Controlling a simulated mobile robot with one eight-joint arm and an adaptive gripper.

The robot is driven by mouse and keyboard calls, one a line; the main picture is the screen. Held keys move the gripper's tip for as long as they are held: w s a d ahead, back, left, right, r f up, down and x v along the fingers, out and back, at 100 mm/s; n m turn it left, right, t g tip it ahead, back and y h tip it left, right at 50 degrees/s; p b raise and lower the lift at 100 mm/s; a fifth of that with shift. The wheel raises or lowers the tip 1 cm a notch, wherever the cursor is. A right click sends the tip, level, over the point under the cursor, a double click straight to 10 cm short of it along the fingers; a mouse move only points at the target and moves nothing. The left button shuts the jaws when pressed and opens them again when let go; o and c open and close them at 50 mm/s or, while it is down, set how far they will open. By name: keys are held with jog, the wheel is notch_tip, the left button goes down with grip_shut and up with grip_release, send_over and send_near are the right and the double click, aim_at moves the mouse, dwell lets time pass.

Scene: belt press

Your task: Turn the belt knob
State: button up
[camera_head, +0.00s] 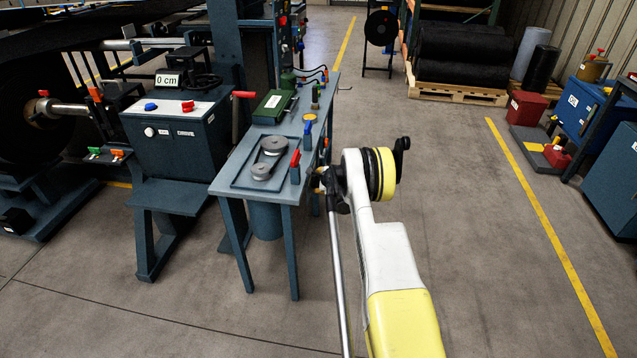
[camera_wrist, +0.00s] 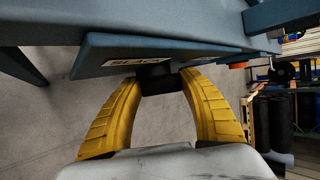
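A dark knob, which I take as the belt knob (camera_wrist: 159,80), sticks out from a blue-grey panel (camera_wrist: 210,55) in the wrist view. A pale label (camera_wrist: 134,62) above it seems to read "SLACK". My gripper (camera_wrist: 161,82) has its two yellow fingertips on either side of the knob, seemingly touching it. In the head view my gripper (camera_head: 332,190) is at the right edge of the blue-grey table (camera_head: 222,188). The knob is hidden there. Two grey pulleys joined by a belt (camera_head: 267,158) lie on the tabletop.
A red handle (camera_head: 295,159) and a blue handle (camera_head: 307,129) stand near the table's right edge, by my arm. A green box (camera_head: 272,107) sits farther back. A control cabinet (camera_head: 177,140) stands left. The floor to the right is clear up to a yellow line.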

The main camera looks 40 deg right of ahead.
jog(key=shift+r, duration=0.1)
jog(key=shift+c, duration=1.1)
jog(key=shift+n+t+h, duration=0.4)
jog(key=shift+t+h, duration=0.6)
jog(key=shift+t, duration=0.2)
jog(key=o, duration=1.1)
jog(key=shift+o, duration=0.2)
jog(key=v, duration=1.2)
jog(key=shift+r, duration=0.1)
